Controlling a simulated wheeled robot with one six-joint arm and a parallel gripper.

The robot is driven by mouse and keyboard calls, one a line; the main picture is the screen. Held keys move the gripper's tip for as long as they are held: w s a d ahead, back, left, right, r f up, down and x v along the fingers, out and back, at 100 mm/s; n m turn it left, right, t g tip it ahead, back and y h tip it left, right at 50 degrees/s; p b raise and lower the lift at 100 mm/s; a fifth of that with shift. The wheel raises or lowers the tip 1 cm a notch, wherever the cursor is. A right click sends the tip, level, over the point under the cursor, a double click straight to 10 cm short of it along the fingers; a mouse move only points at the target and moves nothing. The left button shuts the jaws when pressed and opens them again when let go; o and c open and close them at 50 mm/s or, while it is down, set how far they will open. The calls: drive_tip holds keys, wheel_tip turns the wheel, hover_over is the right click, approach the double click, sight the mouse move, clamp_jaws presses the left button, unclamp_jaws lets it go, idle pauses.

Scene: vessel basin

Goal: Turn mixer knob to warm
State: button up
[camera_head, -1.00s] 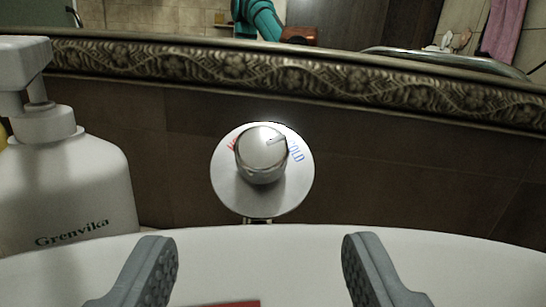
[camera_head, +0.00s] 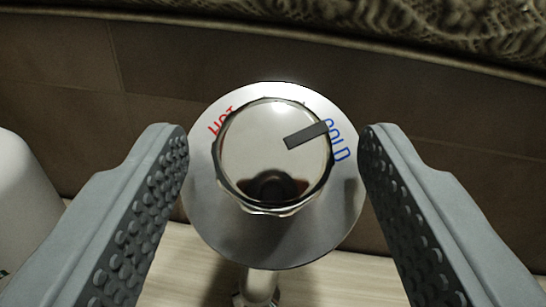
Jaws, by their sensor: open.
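The mixer knob (camera_head: 262,165) is a shiny round metal knob in the middle of the head camera view. It sits on a round silver plate (camera_head: 285,238) with red HOT lettering at upper left and blue COLD lettering at right. The knob's dark marker (camera_head: 307,135) points right and slightly up, toward COLD. My gripper (camera_head: 273,142) is open, with one grey studded finger on each side of the knob and plate. A gap shows between each finger and the knob.
A white rounded bottle (camera_head: 22,205) stands at the left edge, partly cut off. A brown tiled wall (camera_head: 180,65) is behind the plate, with an ornate frame (camera_head: 400,25) above. A pipe (camera_head: 260,284) runs below the plate over a pale surface (camera_head: 340,285).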

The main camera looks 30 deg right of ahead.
drive_tip(key=c, duration=1)
drive_tip(key=shift+s+d+r+n+t+y, duration=0.1)
drive_tip(key=shift+d+n+t+y, duration=0.05)
drive_tip(key=shift+n+y, duration=0.7)
drive_tip(key=shift+d+n+t+y, duration=0.1)
drive_tip(key=shift+n+t+y, duration=0.05)
drive_tip(key=shift+n+y, duration=1.8)
drive_tip(key=shift+n, duration=0.4)
drive_tip(key=o, duration=1)
